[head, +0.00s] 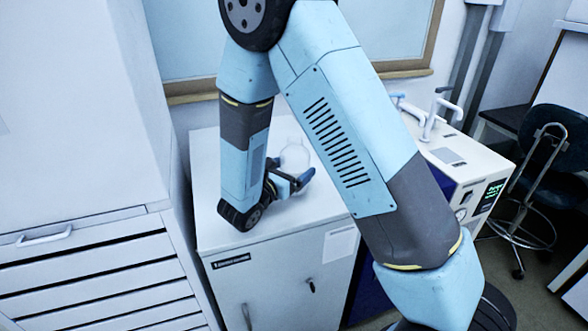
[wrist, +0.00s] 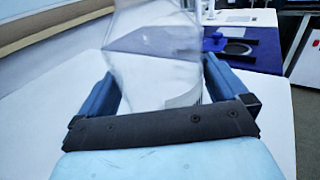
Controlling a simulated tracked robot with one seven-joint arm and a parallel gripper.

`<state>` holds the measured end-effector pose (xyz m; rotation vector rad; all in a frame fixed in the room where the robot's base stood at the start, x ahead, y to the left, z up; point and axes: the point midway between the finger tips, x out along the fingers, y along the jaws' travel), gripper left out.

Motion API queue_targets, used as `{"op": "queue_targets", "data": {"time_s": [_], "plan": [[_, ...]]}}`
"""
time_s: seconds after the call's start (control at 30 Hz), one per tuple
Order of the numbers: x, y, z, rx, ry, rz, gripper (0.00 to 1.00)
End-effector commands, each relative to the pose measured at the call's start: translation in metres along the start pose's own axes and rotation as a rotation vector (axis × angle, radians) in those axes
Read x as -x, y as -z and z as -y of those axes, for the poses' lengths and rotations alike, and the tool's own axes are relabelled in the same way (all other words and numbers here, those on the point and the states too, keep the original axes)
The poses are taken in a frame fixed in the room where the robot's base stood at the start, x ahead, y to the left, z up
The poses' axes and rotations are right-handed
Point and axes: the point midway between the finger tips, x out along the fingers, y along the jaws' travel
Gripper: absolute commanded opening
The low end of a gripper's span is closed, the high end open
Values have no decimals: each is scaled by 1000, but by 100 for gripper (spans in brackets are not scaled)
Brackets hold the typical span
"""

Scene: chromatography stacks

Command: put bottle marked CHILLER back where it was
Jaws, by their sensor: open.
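A clear bottle (head: 294,155) stands upright on top of the white cabinet (head: 300,207), partly hidden behind my gripper. In the wrist view the clear bottle (wrist: 152,55) fills the middle, between my two blue fingers, with its top cut off by the frame. A pale label edge shows low on its right side, but I cannot read any marking. My gripper (head: 306,180) is open around the bottle, low over the cabinet top; it also shows in the wrist view (wrist: 155,92). I cannot tell whether either finger touches the glass.
A tall white cabinet with drawers (head: 90,270) stands to the left. A white instrument (head: 465,165) with a green display stands to the right, near a dark stool (head: 545,150). A framed window (head: 390,35) is behind. The cabinet top around the bottle is mostly clear.

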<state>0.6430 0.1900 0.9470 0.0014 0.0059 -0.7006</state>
Motion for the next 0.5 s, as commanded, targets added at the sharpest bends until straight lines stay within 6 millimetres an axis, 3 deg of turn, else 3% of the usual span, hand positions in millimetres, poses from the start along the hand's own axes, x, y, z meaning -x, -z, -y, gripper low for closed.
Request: {"op": "queue_targets", "data": {"time_s": [0.5], "plan": [[92,0,0,0,-3,-1,100]]}}
